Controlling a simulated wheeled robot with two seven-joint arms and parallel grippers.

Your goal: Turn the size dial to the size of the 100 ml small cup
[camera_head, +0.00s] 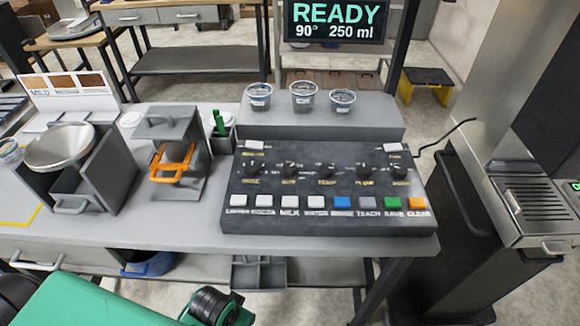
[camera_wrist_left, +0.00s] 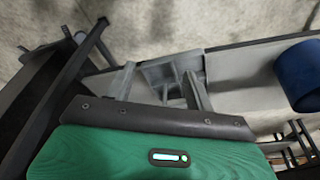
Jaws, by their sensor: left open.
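The size dial (camera_head: 290,170) is a black knob, second from left in the top row of the dark control panel (camera_head: 330,222). Its pointer is too small to read. The display (camera_head: 335,20) reads READY, 90°, 250 ml. Three clear cups stand on the grey riser; the right cup (camera_head: 342,100) looks smallest, beside the middle cup (camera_head: 304,95) and left cup (camera_head: 259,96). Their labels are unreadable. My left gripper (camera_wrist_left: 159,70) appears open and empty in the wrist view, low and away from the dial. My right gripper is out of view.
Below the dials is a row of buttons, including the blue rinse button (camera_head: 342,202). Left of the panel stand a grey holder with an orange handle (camera_head: 171,163) and a metal bowl (camera_head: 60,146). A blue bin (camera_head: 148,264) sits under the table.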

